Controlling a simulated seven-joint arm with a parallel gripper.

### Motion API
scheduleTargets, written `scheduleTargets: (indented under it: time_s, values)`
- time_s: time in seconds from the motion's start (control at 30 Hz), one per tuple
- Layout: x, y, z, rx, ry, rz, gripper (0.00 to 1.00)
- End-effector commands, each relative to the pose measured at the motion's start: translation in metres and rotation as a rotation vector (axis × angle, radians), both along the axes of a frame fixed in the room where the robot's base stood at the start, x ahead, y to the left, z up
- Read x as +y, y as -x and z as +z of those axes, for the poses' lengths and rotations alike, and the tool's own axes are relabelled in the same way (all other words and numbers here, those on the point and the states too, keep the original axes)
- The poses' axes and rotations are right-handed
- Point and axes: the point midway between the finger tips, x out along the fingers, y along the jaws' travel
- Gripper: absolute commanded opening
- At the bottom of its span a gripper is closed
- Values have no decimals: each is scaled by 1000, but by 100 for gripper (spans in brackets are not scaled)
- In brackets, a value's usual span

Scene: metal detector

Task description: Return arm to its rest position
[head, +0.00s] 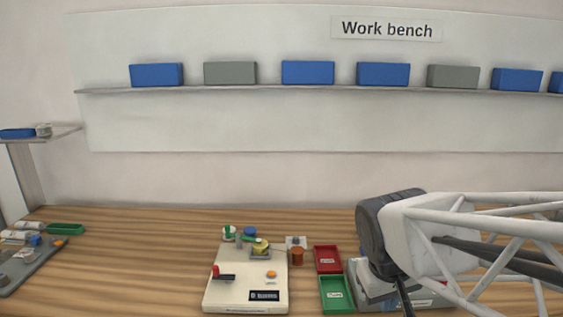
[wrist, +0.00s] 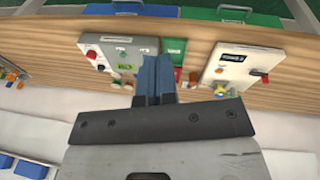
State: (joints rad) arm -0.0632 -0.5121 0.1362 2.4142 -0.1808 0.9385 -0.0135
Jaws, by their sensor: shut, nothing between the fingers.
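My arm reaches in from the right side of the head view, above the right part of the bench. In the wrist view my gripper (wrist: 155,62) is shut, its two blue fingers together with nothing between them. It hangs over the bench, apart from the things there. A cream-coloured device (head: 248,290) with a dark display, a red-tipped lever and an orange knob stands left of my arm; it also shows in the wrist view (wrist: 232,72). A grey box (wrist: 112,46) with a red button is partly hidden behind my arm in the head view.
A red tray (head: 327,246) and a green tray (head: 336,308) lie between the devices, near a copper-coloured spool (head: 297,257). A dark tray (head: 30,272) with small parts is at far left. The wooden bench (head: 140,265) is clear between it and the cream device. A wall shelf (head: 300,89) holds several boxes.

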Motion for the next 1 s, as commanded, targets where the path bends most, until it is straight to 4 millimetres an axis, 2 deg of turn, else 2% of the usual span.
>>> scheduleTargets:
  time_s: [0.1, 0.2, 0.4, 1.0]
  values:
    - [-3, 28, 2, -26, -57, -65, 0]
    - [-3, 46, 1, -42, -100, -110, 0]
    - [-2, 67, 0, -62, -152, -163, 0]
    - [-1, 71, -1, -65, -163, -172, 0]
